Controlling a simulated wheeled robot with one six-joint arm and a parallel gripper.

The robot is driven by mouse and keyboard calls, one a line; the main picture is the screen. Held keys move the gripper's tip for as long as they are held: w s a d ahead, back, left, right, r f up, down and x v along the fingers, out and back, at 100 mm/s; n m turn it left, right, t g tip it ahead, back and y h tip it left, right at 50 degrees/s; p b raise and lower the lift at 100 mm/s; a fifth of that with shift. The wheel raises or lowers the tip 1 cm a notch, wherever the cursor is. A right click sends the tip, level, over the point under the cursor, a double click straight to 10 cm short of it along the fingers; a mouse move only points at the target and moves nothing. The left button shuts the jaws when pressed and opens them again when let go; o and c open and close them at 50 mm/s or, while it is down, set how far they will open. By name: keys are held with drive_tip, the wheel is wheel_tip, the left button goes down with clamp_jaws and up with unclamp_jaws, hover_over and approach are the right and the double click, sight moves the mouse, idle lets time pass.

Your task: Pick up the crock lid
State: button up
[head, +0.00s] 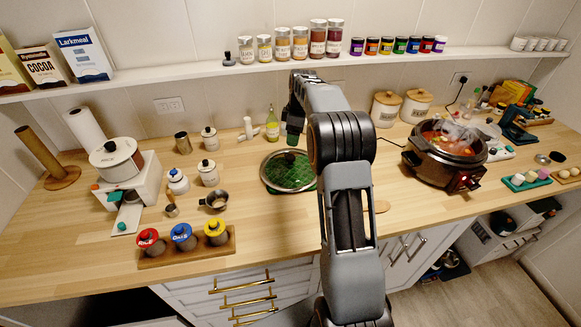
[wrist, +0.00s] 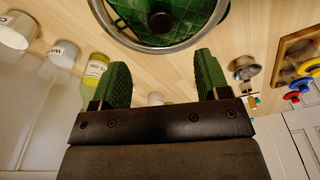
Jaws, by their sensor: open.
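My gripper (head: 292,136) is above the counter, over the lid's back side in the head view. In the wrist view its green fingers (wrist: 161,72) are apart with nothing between them, and the lid's rim lies just beyond the fingertips. My arm hides part of the counter right of the lid.
An open, steaming slow cooker (head: 446,153) stands to the right. An oil bottle (head: 272,124) stands behind the lid. A small metal pan (head: 213,201) and white jars (head: 208,173) are to the left. A shelf (head: 180,74) with jars runs above the counter.

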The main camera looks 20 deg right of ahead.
sight(290, 157)
drive_tip(key=f, duration=0.3)
drive_tip(key=f+p, duration=0.1)
drive_tip(key=f, duration=0.3)
drive_tip(key=a+f+p, duration=0.1)
drive_tip(key=f, duration=0.2)
drive_tip(key=shift+w+a+f, duration=0.1)
drive_tip(key=shift+w+f, duration=0.2)
drive_tip(key=shift+c, duration=0.3)
drive_tip(key=c, duration=1.2)
clamp_jaws()
drive_tip(key=shift+r, duration=0.15)
